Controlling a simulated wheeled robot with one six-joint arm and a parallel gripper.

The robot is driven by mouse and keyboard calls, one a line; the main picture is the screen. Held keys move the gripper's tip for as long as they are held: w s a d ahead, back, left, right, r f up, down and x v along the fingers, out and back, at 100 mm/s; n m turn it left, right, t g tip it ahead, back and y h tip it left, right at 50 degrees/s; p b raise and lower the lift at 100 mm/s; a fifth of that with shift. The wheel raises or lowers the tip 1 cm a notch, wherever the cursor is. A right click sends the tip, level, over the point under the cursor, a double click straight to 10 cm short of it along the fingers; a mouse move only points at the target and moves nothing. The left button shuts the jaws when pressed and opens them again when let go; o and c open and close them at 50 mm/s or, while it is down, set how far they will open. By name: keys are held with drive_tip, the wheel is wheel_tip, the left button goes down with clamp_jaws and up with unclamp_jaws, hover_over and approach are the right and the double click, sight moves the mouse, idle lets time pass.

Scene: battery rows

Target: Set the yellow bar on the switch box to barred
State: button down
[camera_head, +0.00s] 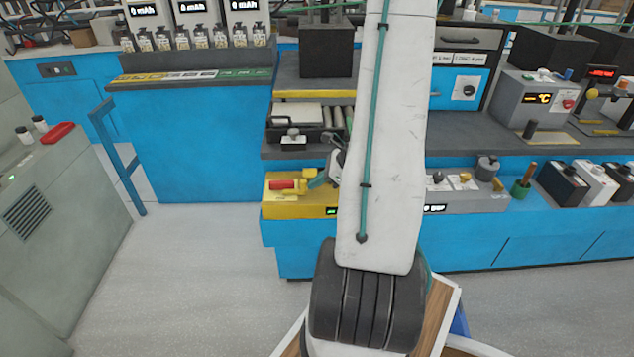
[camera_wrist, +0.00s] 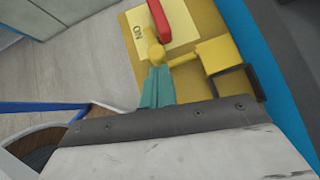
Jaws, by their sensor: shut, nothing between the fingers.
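The yellow switch box (camera_head: 285,208) stands at the front edge of the blue bench, left of my arm. Its red handle (camera_head: 283,185) lies across the top; in the wrist view the red handle (camera_wrist: 161,18) is over a pale plate (camera_wrist: 184,33) lettered "ON". A yellow round piece (camera_wrist: 154,50) sits by the handle's lower end. A short yellow bar (camera_wrist: 184,61) runs from near my fingertips to a yellow block (camera_wrist: 215,55). My gripper (camera_wrist: 157,72) has teal fingers, shut and empty, their tips close to the yellow pieces; I cannot tell whether they touch. It also shows in the head view (camera_head: 317,181).
A dark bracket (camera_wrist: 247,82) stands beside the yellow block. A grey panel (camera_head: 465,200) with small switches is right of my arm. A grey cabinet (camera_head: 60,230) stands at left, with clear floor (camera_head: 190,270) between it and the bench.

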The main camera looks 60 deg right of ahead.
drive_tip(key=shift+s, duration=0.3)
drive_tip(key=s+d, duration=0.2)
drive_tip(key=s, duration=0.1)
drive_tip(key=shift+s+r, duration=0.2)
drive_tip(key=v, duration=0.9)
drive_tip(key=shift+r, duration=0.1)
